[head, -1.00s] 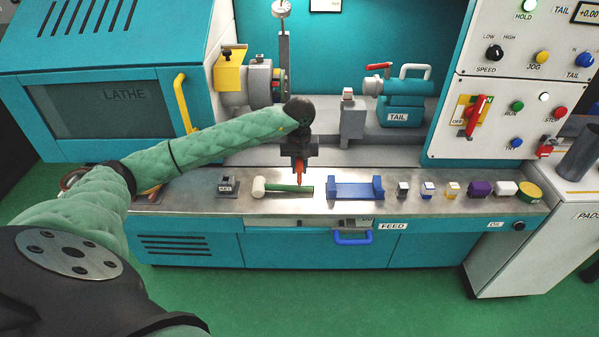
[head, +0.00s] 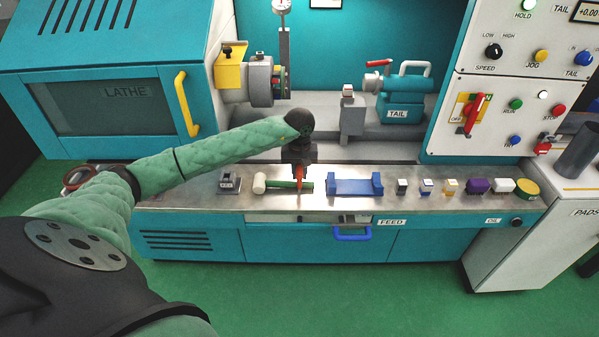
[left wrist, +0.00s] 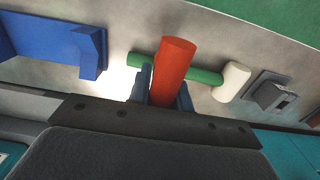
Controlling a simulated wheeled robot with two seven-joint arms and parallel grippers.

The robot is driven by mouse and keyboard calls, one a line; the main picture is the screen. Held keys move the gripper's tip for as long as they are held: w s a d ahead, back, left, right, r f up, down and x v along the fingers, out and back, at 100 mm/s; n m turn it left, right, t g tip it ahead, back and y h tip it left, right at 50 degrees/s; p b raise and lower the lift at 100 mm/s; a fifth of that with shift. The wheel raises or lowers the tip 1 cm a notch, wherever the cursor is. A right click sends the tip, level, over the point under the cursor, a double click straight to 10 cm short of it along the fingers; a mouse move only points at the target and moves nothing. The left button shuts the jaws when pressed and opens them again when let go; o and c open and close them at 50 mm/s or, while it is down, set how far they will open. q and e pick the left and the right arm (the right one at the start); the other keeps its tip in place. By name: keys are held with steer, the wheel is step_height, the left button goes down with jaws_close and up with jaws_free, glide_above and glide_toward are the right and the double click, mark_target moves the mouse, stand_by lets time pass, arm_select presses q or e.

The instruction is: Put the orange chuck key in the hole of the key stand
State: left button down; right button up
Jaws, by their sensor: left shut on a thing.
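The orange chuck key (head: 299,187) is in my left gripper (head: 299,175), over the metal bench ledge in front of the lathe. In the left wrist view the orange key (left wrist: 173,70) sticks out from between the dark fingers of my left gripper (left wrist: 165,95). The key stand (head: 229,184), a small dark grey labelled block, sits on the ledge left of the gripper; it also shows in the left wrist view (left wrist: 275,94). I cannot make out its hole. My right gripper is not in view.
A hammer with a green handle (head: 283,184) and white head (head: 259,183) lies between the stand and the gripper; the held key overlaps its handle. A blue cradle (head: 355,189) is to the right. Several small blocks and a yellow-green tin (head: 526,190) stand farther right.

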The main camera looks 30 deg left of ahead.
arm_select(q)
steer(key=c, duration=1.3)
jaws_free()
